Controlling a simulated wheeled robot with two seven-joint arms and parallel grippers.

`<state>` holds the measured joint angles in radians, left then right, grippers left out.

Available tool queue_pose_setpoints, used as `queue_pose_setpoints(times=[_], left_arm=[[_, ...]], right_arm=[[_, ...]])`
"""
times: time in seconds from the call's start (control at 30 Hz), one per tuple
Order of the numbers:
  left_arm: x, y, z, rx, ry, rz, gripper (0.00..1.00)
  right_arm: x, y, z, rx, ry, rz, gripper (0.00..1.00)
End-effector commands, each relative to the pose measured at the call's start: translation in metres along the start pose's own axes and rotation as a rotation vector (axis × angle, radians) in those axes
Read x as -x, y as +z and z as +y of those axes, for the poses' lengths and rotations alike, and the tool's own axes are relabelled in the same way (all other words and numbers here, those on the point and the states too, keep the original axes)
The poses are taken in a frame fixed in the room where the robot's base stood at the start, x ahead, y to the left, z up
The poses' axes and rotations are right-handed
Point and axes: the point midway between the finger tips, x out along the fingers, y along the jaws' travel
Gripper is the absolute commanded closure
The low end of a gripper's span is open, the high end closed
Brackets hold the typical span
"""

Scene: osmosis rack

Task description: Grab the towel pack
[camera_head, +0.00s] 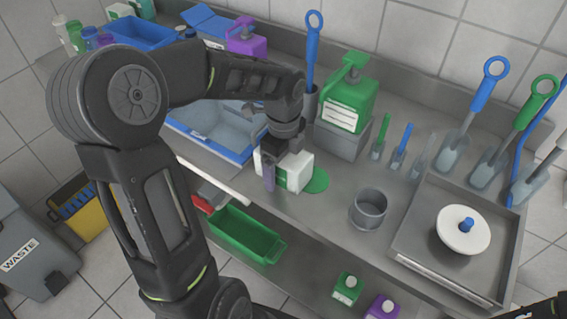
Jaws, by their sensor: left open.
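A small white and green pack (296,171), which looks like the towel pack, stands on the steel counter near its front edge. My left gripper (270,172) points down at the left side of the pack, with its jaws open. One finger shows in front of the pack's left end. The wrist and fingers hide part of that end, and I cannot tell whether they touch it. My right gripper is not in view; only a dark piece of my arm shows at the bottom right corner.
A green disc (318,181) lies beside the pack. Behind are a blue-rimmed basin (205,150) and a green jug (347,100) on a grey block. A metal cup (368,208) and a tray (411,237) with a white lid (463,236) stand to the right. A green bin (245,236) is below.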

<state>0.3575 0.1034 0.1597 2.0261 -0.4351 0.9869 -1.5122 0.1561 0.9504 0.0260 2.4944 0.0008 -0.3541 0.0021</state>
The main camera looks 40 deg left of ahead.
Motion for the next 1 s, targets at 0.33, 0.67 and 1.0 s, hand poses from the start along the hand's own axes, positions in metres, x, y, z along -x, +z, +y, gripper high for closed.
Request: queue_pose_setpoints(times=[0.33,0.67,1.0], left_arm=[[0.0002,0.0000,-0.0001,0.000,0.000,0.000,0.33],[0.0002,0.0000,-0.0001,0.000,0.000,0.000,0.60],[0.0004,0.0000,-0.0003,0.000,-0.001,0.000,0.82]], right_arm=[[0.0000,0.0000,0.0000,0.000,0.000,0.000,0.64],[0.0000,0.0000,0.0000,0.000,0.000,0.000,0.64],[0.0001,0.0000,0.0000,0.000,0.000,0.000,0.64]])
